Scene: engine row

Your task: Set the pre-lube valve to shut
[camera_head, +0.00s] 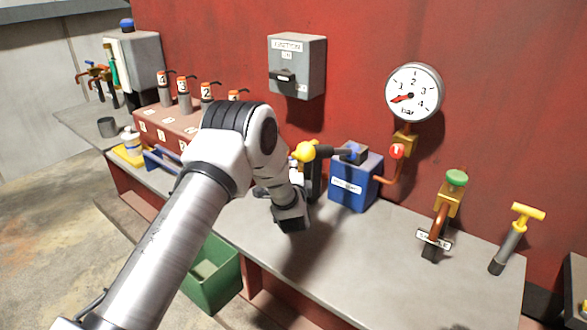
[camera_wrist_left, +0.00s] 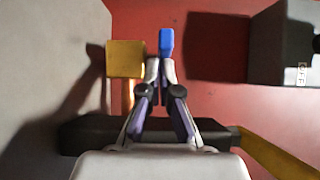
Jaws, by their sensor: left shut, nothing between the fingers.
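A brass valve block (camera_wrist_left: 125,58) on a copper-coloured pipe stands before the red wall in the left wrist view. A blue lever (camera_wrist_left: 166,42) shows beside it; I cannot read a name on this valve. My left gripper (camera_wrist_left: 160,66) is shut and empty. Its fingertips overlap the lower end of the blue lever in the picture; whether they touch it is unclear. In the head view my left wrist hangs over the bench and hides this valve and most of the fingers. My right gripper is in neither view.
A blue box (camera_head: 346,190) and a yellow-knobbed handle (camera_head: 304,152) stand close by my wrist. A grey switch box (camera_head: 297,78) and a gauge (camera_head: 413,92) hang above. A green-knobbed valve (camera_head: 456,178) stands farther right. The bench front (camera_head: 345,255) is clear.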

